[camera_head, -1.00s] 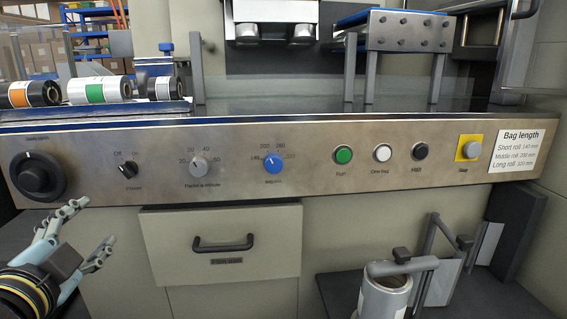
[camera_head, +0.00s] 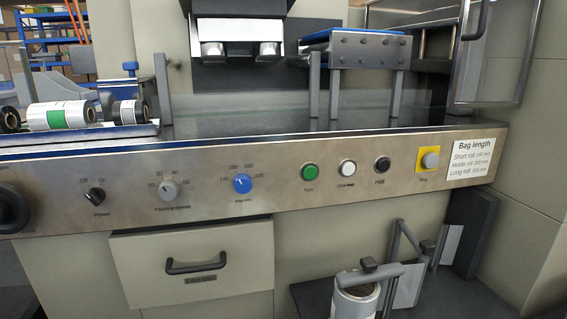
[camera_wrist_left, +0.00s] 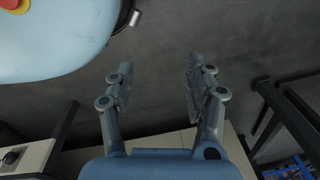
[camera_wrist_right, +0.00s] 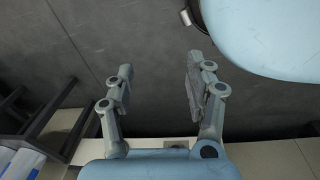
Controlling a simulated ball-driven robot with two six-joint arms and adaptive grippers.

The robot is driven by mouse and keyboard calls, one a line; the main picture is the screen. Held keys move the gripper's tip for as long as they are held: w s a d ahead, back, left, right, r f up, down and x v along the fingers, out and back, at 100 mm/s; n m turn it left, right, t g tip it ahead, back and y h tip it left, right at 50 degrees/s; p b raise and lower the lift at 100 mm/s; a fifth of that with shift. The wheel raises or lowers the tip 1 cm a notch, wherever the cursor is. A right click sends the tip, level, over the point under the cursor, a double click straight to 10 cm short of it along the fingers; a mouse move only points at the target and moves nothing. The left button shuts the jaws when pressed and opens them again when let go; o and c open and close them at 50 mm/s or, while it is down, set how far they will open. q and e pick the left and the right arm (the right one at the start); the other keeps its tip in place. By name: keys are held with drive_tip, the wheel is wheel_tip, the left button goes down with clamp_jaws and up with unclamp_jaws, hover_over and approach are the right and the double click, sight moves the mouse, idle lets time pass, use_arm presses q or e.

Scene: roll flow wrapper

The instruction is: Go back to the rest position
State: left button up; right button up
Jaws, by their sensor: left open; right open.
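My left gripper (camera_wrist_left: 158,85) shows in the left wrist view with its two fingers apart and nothing between them. It hangs over bare dark floor, with my light-blue base at the upper left. My right gripper (camera_wrist_right: 157,85) shows in the right wrist view, also with fingers apart and empty over the floor. My base is at the upper right there. Neither gripper shows in the head view. The head view faces the wrapper's control panel (camera_head: 270,185), with a blue dial (camera_head: 242,184), a green button (camera_head: 309,172) and a yellow-backed stop button (camera_head: 429,159).
Rolls (camera_head: 62,115) lie on the left of the machine top. A closed drawer (camera_head: 195,265) is below the panel. A roll on a holder (camera_head: 357,295) stands at the lower right. Dark frame legs (camera_wrist_right: 45,112) are at the left of the right wrist view.

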use_arm(q)
drive_tip(key=s+a+f+p, duration=0.1)
drive_tip(key=s+p, duration=1.1)
drive_tip(key=s, duration=0.3)
drive_tip(key=shift+f+p, duration=0.25)
drive_tip(key=shift+p, duration=0.05)
use_arm(e)
drive_tip(key=s+d+f, duration=0.1)
drive_tip(key=s, duration=1.4)
drive_tip(key=shift+f, duration=0.3)
use_arm(q)
drive_tip(key=shift+a, duration=0.1)
use_arm(e)
drive_tip(key=shift+d, duration=0.1)
